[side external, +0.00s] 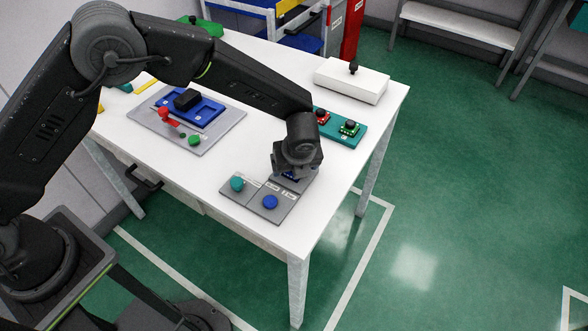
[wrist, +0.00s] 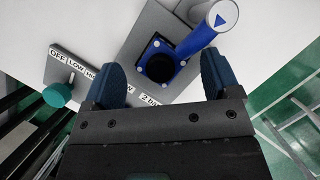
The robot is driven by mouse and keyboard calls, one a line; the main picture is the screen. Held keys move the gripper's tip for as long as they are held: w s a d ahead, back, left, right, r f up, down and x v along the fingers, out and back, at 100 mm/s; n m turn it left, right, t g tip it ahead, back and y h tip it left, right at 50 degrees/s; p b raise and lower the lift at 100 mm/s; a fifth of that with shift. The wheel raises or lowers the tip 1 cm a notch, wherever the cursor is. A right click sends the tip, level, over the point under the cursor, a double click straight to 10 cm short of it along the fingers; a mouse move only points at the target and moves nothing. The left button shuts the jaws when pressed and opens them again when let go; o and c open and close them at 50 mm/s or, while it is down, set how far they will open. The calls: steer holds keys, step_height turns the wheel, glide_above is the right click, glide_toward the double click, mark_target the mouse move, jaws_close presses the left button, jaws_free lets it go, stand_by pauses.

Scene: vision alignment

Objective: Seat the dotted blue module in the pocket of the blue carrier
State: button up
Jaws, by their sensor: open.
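A blue module (wrist: 158,60) with small pale dots near its corners and a round black knob on top sits on a grey plate in the wrist view. My gripper (wrist: 162,68) is open, with one finger on each side of the module and visible gaps to it. In the side view my gripper (side external: 292,172) points down over the back of the grey switch panel and mostly hides the module. The blue carrier (side external: 208,109) lies on a grey board at the left of the table. A black block (side external: 187,99) stands on it; its pocket is not clear.
The switch panel has a teal knob (side external: 237,184) and a blue knob (side external: 270,202); the blue one (wrist: 220,16) rises close to the module. A red lever (side external: 167,116) stands beside the carrier. A teal tray (side external: 334,127) and white box (side external: 352,82) stand behind my gripper.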

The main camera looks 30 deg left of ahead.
steer(key=shift+w+a+f, duration=0.1)
steer(key=shift+f, duration=0.2)
steer(key=shift+c, duration=0.3)
steer(key=c, duration=0.9)
steer(key=shift+r, duration=0.1)
